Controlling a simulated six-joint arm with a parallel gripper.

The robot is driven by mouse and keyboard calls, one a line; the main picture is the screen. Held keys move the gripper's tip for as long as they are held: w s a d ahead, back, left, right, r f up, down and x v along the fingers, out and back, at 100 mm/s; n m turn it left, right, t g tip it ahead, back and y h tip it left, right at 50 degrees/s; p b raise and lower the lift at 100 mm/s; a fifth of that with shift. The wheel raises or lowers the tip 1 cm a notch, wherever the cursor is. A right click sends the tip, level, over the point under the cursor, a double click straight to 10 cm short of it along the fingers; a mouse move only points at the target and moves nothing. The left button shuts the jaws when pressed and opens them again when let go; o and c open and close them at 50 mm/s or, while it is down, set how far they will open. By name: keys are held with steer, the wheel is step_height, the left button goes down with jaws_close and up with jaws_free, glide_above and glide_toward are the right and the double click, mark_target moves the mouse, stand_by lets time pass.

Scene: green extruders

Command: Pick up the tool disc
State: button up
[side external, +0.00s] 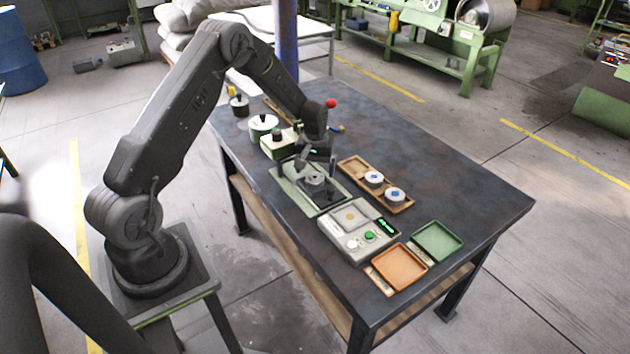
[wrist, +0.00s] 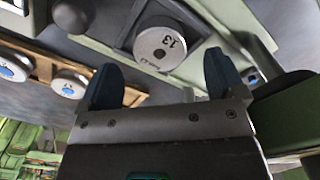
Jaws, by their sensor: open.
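A round metal disc marked 13 (wrist: 160,48) shows in the wrist view, seated on a dark grey fixture. In the side view the disc (side external: 315,179) is small and partly hidden under my gripper; it lies over a green-edged tray (side external: 322,208). My gripper (side external: 317,166) is just above it in the side view. In the wrist view my gripper (wrist: 163,78) has its two dark fingers spread apart with nothing held, and the disc shows beyond and between the tips. Contact with the disc is not visible. I cannot tell for certain that this is the tool disc.
A wooden tray (side external: 350,172) with two blue-marked discs (side external: 374,178) stands to the right. A scale-like device with buttons (side external: 352,246), an orange tray (side external: 388,266) and a green tray (side external: 458,239) are nearer. A pot (side external: 262,128) stands at the back. The table's right side is clear.

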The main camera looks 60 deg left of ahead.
steer(key=shift+f, duration=1.3)
steer(key=shift+c, duration=0.5)
steer(key=c, duration=1.2)
